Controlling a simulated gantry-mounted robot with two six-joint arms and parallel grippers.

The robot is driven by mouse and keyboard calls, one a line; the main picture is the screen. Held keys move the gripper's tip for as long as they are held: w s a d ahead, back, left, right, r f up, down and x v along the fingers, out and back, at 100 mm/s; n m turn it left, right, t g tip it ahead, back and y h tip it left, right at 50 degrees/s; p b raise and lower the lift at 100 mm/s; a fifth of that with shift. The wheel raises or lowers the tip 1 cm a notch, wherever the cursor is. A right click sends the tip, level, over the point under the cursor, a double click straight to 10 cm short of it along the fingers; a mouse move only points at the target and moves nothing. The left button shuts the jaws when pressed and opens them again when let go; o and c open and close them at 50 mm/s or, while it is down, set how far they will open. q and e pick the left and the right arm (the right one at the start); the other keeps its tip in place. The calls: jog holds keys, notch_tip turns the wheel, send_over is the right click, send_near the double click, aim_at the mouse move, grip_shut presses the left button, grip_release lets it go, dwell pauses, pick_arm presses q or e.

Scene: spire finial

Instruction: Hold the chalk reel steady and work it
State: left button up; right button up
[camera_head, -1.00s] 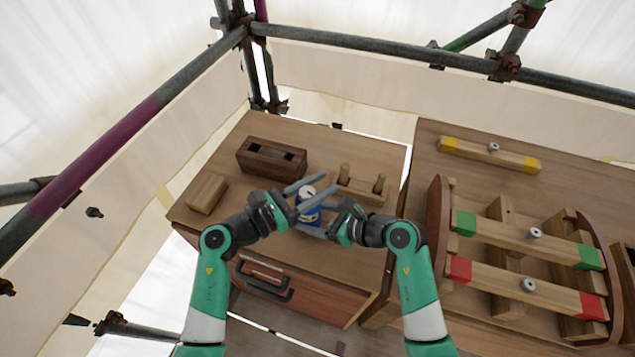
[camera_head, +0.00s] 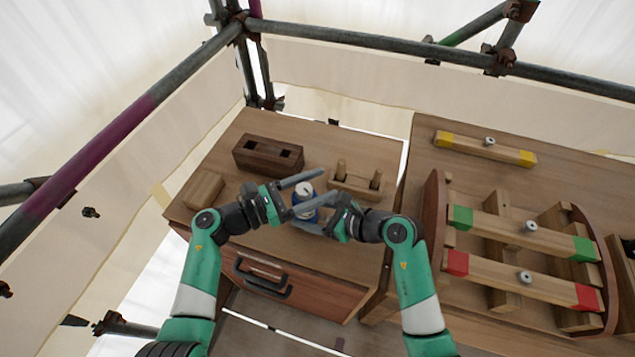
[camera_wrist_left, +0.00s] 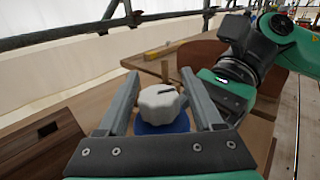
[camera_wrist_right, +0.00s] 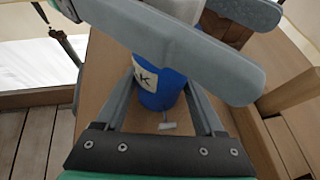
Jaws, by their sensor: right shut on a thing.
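The chalk reel has a blue body (camera_head: 303,211) with a white label and a white knob (camera_head: 304,188) on top. It stands upright on the left bench. My right gripper (camera_head: 311,215) is shut on the blue body, which also shows between its fingers in the right wrist view (camera_wrist_right: 165,88). My left gripper (camera_head: 309,188) is open around the top of the reel. In the left wrist view its fingers stand on either side of the white knob (camera_wrist_left: 158,102), with a gap at each side. A small grey crank or tab (camera_wrist_right: 167,127) shows low on the reel.
A dark wooden block with square holes (camera_head: 268,156) and a plain block (camera_head: 203,189) lie left on the bench. A wooden rack with pegs (camera_head: 355,183) stands close behind the reel. The right bench carries beams with coloured ends (camera_head: 520,232). A drawer (camera_head: 300,289) is below.

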pick_arm(q)
jog(key=shift+r, duration=0.15)
jog(key=shift+a, duration=0.2)
jog(key=v, duration=1.1)
jog(key=shift+a, duration=0.3)
